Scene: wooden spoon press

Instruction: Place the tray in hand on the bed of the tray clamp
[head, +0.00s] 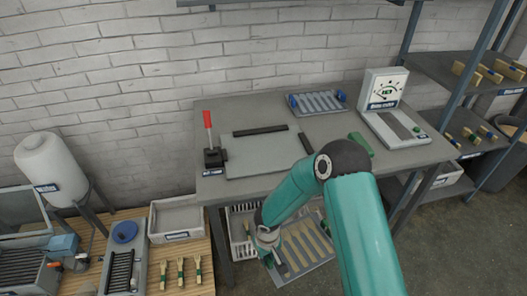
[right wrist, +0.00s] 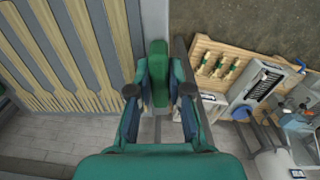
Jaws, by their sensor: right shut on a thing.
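The bed is bare. My left gripper is not seen.
A blue-handled grey tray (head: 318,102) lies at the back of the table (head: 300,123). A dial device (head: 384,88) stands at the back right. A green thing (head: 361,145) beside my arm is partly hidden. A low wooden bench (head: 204,262) with a white crate (head: 176,218) is at the left.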

